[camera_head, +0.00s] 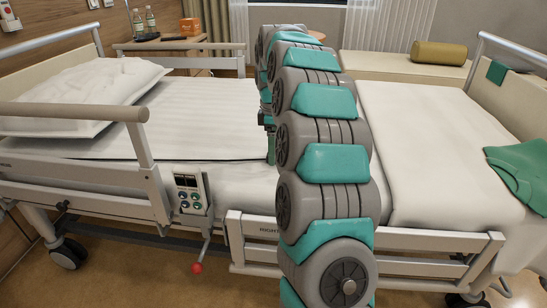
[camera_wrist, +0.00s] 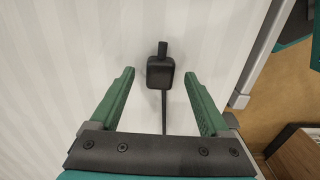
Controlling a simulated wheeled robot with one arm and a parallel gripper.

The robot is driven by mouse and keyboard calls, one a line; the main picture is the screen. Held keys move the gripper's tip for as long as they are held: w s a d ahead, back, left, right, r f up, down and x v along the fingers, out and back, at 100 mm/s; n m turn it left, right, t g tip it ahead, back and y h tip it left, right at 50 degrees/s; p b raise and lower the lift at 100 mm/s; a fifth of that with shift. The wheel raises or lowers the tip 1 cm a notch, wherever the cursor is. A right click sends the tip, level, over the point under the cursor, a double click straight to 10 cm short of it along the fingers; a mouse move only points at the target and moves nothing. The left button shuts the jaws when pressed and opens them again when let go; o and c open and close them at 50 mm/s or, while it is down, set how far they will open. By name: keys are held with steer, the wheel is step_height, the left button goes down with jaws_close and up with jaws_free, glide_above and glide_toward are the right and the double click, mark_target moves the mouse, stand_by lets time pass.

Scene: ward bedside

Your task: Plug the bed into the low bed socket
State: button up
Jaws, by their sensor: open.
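A black plug (camera_wrist: 160,73) lies on the white striped bedding (camera_wrist: 75,45) in the wrist view. A narrow black stub points away from my gripper at its far end, and a thin dark cord (camera_wrist: 164,112) runs from it back towards my gripper. My gripper (camera_wrist: 159,77) is open, its two green fingers on either side of the plug with gaps on both sides. I cannot tell its height above the bedding. In the head view my arm covers the middle of the bed (camera_head: 205,112) and hides the plug. I cannot make out the low bed socket in either view.
A control panel (camera_head: 190,193) and a red-knobbed lever (camera_head: 197,268) are on the bed's near side. Side rails (camera_head: 75,112) edge the bed. A pillow (camera_head: 85,92) lies left, a green cloth (camera_head: 522,172) right. A bedside table (camera_head: 165,45) with bottles stands behind.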

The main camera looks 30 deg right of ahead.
steer(key=shift+f, duration=0.3)
steer(key=shift+c, duration=0.2)
jaws_close()
stand_by(0.3)
steer(key=shift+r, duration=0.2)
